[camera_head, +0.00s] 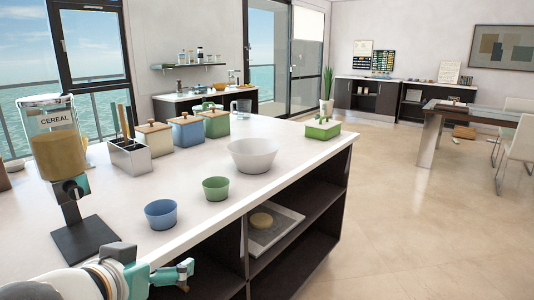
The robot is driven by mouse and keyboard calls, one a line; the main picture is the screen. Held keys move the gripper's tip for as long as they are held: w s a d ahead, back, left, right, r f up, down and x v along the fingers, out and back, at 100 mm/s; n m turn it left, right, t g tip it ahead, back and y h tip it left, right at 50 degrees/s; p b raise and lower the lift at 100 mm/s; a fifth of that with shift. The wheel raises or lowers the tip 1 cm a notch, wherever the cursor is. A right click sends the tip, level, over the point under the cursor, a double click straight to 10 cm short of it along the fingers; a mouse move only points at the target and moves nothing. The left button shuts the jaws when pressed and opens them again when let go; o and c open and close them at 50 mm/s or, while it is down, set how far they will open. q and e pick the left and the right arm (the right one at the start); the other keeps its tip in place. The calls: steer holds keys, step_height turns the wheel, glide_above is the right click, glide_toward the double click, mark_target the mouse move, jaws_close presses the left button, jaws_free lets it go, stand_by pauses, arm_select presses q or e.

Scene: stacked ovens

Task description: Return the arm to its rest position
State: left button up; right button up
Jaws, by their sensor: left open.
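My left arm comes in from the lower left corner, in front of the white counter (200,245). My left gripper (184,274) is at the bottom left, beside the counter's front edge. It is open, and I see nothing held in it. My right gripper is not in view.
A cereal dispenser (57,145) on a dark base stands at the left of the counter. A white bowl (253,155) and several lidded canisters (187,131) stand farther back. Open shelves under the counter hold a tray (272,236).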

arm_select(q)
step_height(320, 180, down, 28)
steer(key=n+g+y, duration=0.1)
steer(key=g, duration=0.7)
steer(key=s+d+f+n+g+h, duration=0.2)
steer(key=s+d+f, duration=0.1)
steer(key=s+f, duration=0.8)
steer(key=s+d+f+n+g+h, duration=0.1)
steer(key=s+d+f+n+g, duration=0.2)
steer(key=s+f, duration=0.75)
steer(key=w+r+m+p, duration=0.1)
steer(key=w+r+p, duration=0.1)
steer(key=r+p, duration=0.4)
steer(key=w+r+m+t+p, duration=0.1)
steer(key=w+r+p, duration=0.1)
steer(key=r+p, duration=0.5)
steer(key=p, duration=0.2)
steer(key=shift+w+a+t+p, duration=0.15)
steer(key=shift+w+t+p, duration=0.15)
steer(key=shift+w+p, duration=0.1)
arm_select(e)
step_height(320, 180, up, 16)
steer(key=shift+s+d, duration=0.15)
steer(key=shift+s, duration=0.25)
